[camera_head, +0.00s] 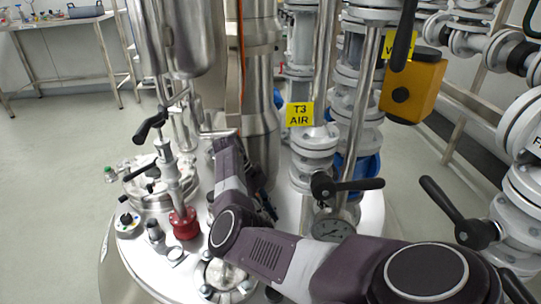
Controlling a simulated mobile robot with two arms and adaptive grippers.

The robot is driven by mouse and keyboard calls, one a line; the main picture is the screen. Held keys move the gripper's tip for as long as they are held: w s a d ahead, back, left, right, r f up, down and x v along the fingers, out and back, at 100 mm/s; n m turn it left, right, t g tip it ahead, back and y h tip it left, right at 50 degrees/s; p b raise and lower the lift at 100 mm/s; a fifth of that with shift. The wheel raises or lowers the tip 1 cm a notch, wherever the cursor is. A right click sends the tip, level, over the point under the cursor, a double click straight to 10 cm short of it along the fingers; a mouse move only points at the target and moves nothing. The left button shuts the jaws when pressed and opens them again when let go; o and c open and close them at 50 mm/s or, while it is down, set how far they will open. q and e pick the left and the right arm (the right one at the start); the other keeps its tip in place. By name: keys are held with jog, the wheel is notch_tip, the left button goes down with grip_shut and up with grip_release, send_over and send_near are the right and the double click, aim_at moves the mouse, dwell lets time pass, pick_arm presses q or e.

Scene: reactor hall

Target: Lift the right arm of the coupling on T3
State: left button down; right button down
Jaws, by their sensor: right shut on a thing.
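The yellow T3 AIR label (299,114) hangs on the piping at the middle, above the steel vessel lid. My right arm comes in from the lower right, reaches left across the lid and bends up at its wrist. My right gripper (265,203) is small and dark, low beside the wrist link, partly covered by my own arm. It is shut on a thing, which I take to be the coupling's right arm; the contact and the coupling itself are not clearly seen. My left gripper is not in view.
A red fitting (184,223) stands to the left. A yellow box (412,88) hangs at upper right. The floor at left is clear.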

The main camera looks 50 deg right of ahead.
jog(key=c, duration=1.9)
grip_release()
jog(key=v, duration=1.2)
